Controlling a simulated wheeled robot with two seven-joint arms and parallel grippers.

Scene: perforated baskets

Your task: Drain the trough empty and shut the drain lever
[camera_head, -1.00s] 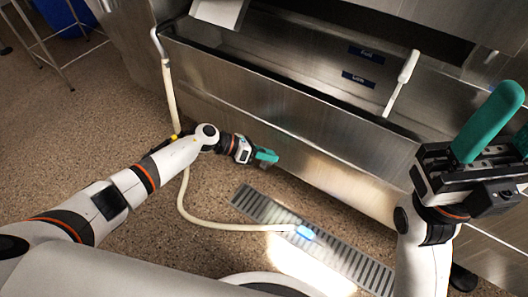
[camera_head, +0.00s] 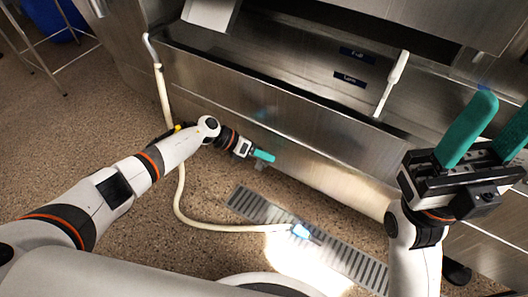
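The long steel trough (camera_head: 290,135) runs across the view, with dark labels reading Full (camera_head: 357,55) and Low (camera_head: 349,79) on its inner back wall. Whether water lies in it is unclear. A pale hose (camera_head: 180,205) runs from its left end down to the floor grate, ending in a bluish-white tip (camera_head: 301,231). A small yellow piece (camera_head: 177,127) shows on the hose behind my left arm; I cannot tell if it is the drain lever. My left gripper (camera_head: 263,156) is in front of the trough, seen side-on. My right gripper (camera_head: 490,128) is open and empty at the right.
A slotted floor grate (camera_head: 350,262) lies below the trough. A white-handled tool (camera_head: 398,70) leans in the trough, and a pale sheet (camera_head: 211,12) hangs at the back. A metal stand (camera_head: 42,62) and blue bin (camera_head: 48,15) are at the upper left. The brown floor at left is clear.

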